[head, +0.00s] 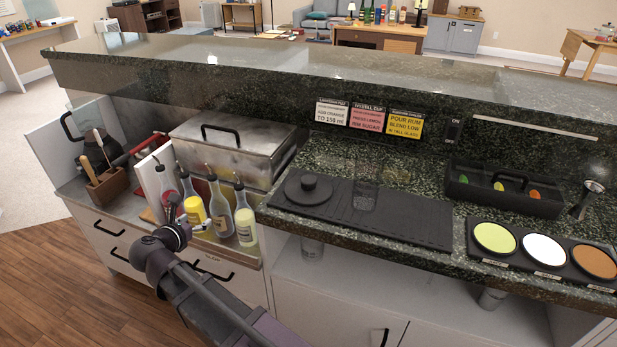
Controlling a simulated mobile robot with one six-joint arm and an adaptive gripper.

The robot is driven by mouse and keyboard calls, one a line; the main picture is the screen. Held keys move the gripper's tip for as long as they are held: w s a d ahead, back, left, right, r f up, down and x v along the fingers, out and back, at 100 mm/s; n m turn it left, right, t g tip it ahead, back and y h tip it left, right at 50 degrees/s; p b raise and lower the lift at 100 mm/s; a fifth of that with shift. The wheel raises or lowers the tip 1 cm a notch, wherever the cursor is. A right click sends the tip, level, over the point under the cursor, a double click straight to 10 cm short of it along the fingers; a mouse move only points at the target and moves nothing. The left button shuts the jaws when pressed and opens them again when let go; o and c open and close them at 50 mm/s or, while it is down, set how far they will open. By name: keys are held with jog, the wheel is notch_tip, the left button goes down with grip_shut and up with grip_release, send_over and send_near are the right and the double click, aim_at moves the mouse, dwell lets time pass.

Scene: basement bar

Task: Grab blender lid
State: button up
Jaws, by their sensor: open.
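A round black lid with a raised knob (308,190), matching a blender lid, lies flat at the left end of a black ribbed mat (420,222) on the granite counter. My gripper (186,214) is open and empty at the left, in front of the bottles and well to the left of the lid. It is apart from the lid. Its fingers are small and partly lost against the bottles behind.
A clear glass vessel (366,188) stands on the mat, right of the lid. Several pour bottles (245,216) stand close to my gripper. A steel bin with a black handle (232,150) is behind them. A garnish tray (505,190) and rimmer dishes (543,250) are at right.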

notch_tip(320, 180, up, 17)
jog(key=a+h+p, duration=0.1)
jog(key=p, duration=1.4)
jog(key=shift+w+a+m+p, duration=0.4)
